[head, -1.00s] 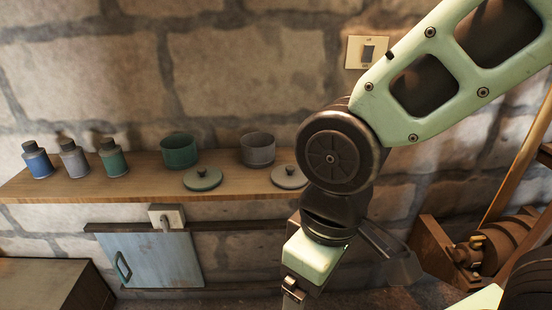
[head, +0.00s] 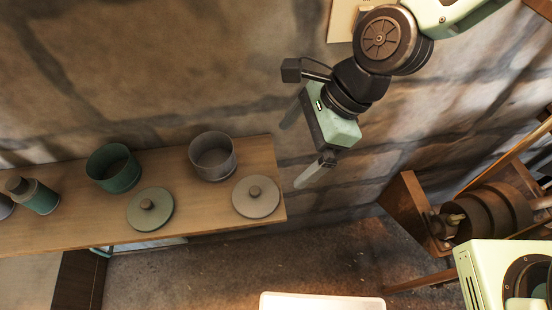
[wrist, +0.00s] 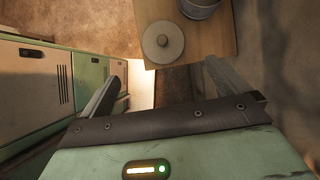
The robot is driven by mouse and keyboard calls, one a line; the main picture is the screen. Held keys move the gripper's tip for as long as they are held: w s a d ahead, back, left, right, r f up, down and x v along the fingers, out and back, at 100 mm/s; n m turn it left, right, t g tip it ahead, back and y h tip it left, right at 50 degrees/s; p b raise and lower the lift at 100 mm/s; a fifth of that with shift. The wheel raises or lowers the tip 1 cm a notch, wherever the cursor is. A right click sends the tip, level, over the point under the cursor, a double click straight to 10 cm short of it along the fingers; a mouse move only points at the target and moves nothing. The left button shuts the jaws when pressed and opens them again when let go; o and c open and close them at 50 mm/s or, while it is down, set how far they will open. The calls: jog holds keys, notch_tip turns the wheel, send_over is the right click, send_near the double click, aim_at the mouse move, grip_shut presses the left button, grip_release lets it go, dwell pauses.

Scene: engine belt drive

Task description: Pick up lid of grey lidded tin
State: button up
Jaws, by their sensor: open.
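The grey lid (head: 256,197), a flat disc with a round knob, lies on the wooden shelf near its right end, in front of the open grey tin (head: 213,156). In the wrist view the lid (wrist: 163,41) is at the top middle, beyond my fingertips, with part of the grey tin (wrist: 199,6) beside it. My gripper (head: 309,172) hangs to the right of the shelf end, apart from the lid. In the wrist view my gripper (wrist: 162,83) has its two fingers spread wide with nothing between them.
A green tin (head: 113,168) and its green lid (head: 150,210) stand left on the shelf (head: 90,224). A green bottle (head: 34,196) is farther left. A wooden frame with a dark drum (head: 500,213) is at the right. A stone wall rises behind the shelf.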

send_over(255, 190)
jog(key=d, duration=0.3)
notch_tip(255, 190, down, 9)
jog(key=shift+w+f, duration=0.15)
jog(key=shift+p+x, duration=1.3)
jog(key=shift+x, duration=2)
jog(key=shift+w, duration=0.2)
jog(key=c, duration=0.6)
